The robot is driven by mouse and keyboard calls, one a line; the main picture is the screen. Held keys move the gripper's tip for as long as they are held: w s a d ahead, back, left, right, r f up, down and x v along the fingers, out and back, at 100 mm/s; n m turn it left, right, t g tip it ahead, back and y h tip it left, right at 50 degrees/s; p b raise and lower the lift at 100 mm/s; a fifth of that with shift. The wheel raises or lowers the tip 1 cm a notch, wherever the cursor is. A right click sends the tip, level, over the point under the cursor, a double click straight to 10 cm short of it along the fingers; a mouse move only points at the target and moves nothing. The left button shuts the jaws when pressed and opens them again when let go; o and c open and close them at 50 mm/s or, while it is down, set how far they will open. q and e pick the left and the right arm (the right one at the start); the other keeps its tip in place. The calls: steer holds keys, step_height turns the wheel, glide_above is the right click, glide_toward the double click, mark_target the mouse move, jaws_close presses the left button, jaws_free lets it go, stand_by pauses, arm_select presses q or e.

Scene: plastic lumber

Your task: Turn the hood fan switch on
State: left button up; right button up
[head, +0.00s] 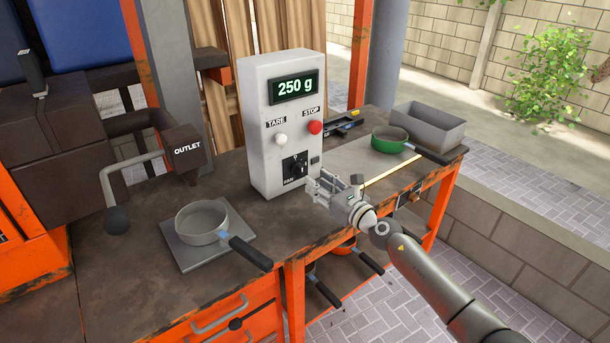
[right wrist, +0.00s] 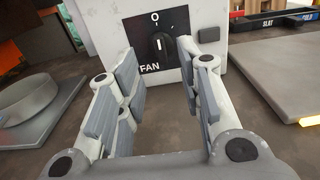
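The fan switch is a black rotary knob (right wrist: 160,46) on a black plate marked O, I and FAN, low on the front of a white control box (head: 257,120). In the head view the knob (head: 294,167) is partly hidden near my right gripper. My right gripper (head: 318,188) is just in front of the box. In the right wrist view its two fingers (right wrist: 158,95) are spread apart with nothing between them, and the knob shows beyond the gap, apart from the fingertips. My left gripper is not in view.
The box also has a display reading 250 g, a white TARE button (head: 281,139) and a red STOP button (head: 315,127). A grey pan (head: 202,220) sits on a plate at left. A green pan (head: 389,140) and grey bin (head: 430,122) stand at right.

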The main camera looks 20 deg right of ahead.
mark_target(302, 171)
steer(key=b+x, duration=0.1)
steer(key=x, duration=0.5)
steer(key=shift+w+a+b, duration=0.1)
steer(key=shift+w+b, duration=0.25)
steer(key=shift+b, duration=0.05)
jaws_close()
